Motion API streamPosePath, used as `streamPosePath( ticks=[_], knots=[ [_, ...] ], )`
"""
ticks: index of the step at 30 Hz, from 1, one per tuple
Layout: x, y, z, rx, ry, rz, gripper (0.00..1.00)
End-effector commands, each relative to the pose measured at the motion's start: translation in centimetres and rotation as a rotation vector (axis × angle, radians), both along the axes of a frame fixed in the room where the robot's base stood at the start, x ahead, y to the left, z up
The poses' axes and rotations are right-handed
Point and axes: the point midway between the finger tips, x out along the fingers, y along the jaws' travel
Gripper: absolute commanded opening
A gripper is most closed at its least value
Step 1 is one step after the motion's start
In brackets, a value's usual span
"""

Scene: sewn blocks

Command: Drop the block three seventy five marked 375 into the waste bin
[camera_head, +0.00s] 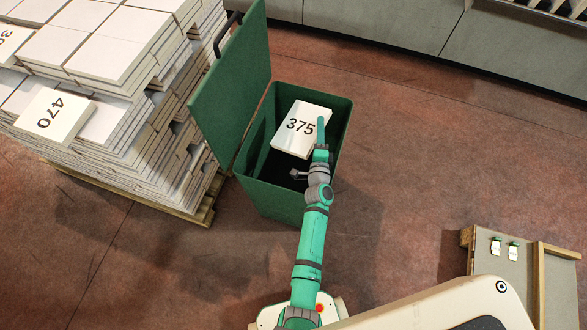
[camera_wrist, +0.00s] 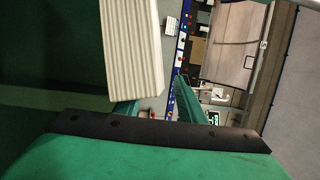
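The block marked 375 (camera_head: 300,129) is a pale slab with dark digits, at the mouth of the green waste bin (camera_head: 278,206). In the wrist view its ridged pale side (camera_wrist: 133,50) fills the upper middle and hides part of one finger. My gripper (camera_head: 321,135) is over the block's right edge in the head view. In the wrist view its fingers (camera_wrist: 158,103) stand apart, with a gap between the block and the right finger, so it looks open. Whether the block still touches the other finger is hidden. The bin's dark inside shows below the block.
The bin's green lid (camera_head: 232,85) stands open on the left. Beside it is a pallet (camera_head: 205,208) stacked with pale slabs, including a block marked 470 (camera_head: 54,115). Grey cabinets (camera_head: 400,22) line the back. The floor right of the bin is clear.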

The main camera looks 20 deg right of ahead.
Motion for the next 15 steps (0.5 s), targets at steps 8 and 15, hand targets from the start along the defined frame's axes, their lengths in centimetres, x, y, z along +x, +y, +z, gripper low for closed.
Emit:
streamPosePath(
  ticks=[8,15],
  knots=[
    [-0.2,-0.2,-0.2,0.0,0.004,-0.004,0.41],
    [-1.8,0.4,-0.2,0.0,0.004,-0.003,0.41]
  ],
)
